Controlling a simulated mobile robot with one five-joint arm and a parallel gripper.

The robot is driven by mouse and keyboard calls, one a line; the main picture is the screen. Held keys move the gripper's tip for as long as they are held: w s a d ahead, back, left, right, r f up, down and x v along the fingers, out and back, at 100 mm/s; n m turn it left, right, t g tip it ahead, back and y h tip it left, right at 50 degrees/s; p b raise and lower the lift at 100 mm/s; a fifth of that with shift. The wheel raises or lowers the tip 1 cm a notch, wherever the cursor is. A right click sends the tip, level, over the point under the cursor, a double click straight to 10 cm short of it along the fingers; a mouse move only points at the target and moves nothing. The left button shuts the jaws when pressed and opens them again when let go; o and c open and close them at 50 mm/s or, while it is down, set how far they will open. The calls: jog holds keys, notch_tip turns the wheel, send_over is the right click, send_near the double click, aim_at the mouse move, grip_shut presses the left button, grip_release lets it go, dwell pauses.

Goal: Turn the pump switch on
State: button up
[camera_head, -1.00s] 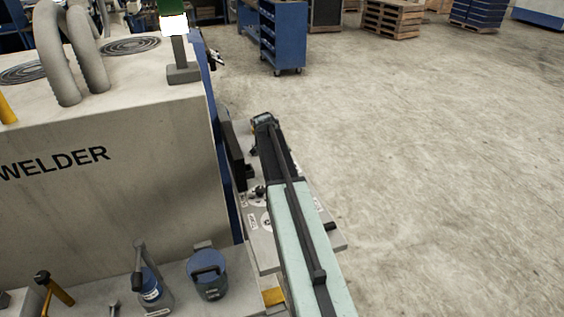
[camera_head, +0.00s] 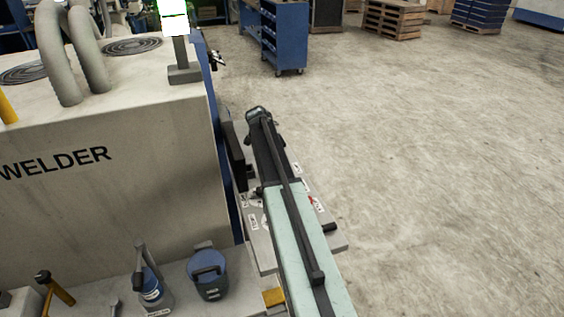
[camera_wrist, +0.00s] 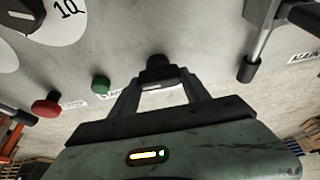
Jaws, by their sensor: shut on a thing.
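In the wrist view, my gripper (camera_wrist: 157,88) is closed around a dark knob (camera_wrist: 157,68) on the grey control panel (camera_wrist: 185,45). A small white label shows between the fingers, but I cannot read it, so I cannot confirm that this knob is the pump switch. The knob's setting is hard to tell because the fingers cover its sides. In the head view, my arm lies over the panel (camera_head: 262,250) to the right of the welder (camera_head: 120,190) and hides the knob.
A green button (camera_wrist: 101,83) and a red button (camera_wrist: 46,105) sit left of the gripper. A round dial (camera_wrist: 50,18) is at upper left, and a metal lever (camera_wrist: 262,40) is close on the right. In the head view, open floor (camera_head: 440,170) lies right of the panel.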

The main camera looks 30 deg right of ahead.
dwell(0.3)
jog(key=o, duration=1.4)
